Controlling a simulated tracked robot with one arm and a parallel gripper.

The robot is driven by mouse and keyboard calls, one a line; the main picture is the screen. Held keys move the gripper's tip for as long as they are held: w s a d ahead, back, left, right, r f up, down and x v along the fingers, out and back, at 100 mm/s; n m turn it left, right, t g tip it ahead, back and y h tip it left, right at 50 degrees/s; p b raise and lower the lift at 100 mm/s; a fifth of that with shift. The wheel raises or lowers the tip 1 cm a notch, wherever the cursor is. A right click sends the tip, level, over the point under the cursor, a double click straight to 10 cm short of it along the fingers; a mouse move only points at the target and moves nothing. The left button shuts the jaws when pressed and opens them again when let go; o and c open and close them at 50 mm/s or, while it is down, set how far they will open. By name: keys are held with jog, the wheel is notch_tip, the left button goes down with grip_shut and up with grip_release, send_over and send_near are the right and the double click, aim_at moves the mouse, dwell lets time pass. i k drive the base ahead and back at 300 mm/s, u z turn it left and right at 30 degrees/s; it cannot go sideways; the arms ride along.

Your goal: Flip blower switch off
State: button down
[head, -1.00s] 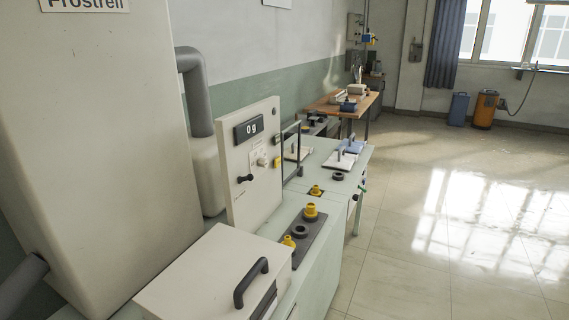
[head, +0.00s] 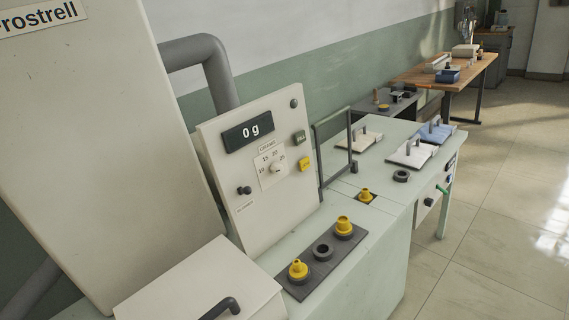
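An upright cream control panel (head: 262,215) stands on the pale green bench in the middle of the view. It has a dark display (head: 248,132) reading "0 g" and a dial (head: 277,168) marked 10 to 25. A small black toggle switch (head: 244,190) sits at its lower left, with a label under it too small to read. A dark button (head: 299,137) and a yellow button (head: 305,163) are on its right side. Which way the switch is set cannot be told. My gripper is not in view.
A large cream hopper (head: 105,140) and a grey pipe (head: 207,58) stand left and behind the panel. A lidded cream box (head: 200,280) is in front. Yellow nozzles (head: 298,269) sit on a dark plate. Floor at right is clear.

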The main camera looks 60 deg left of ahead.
aim_at(247, 190)
jog(key=u, duration=0.3)
jog(key=i, duration=0.85)
jog(key=u, duration=0.6)
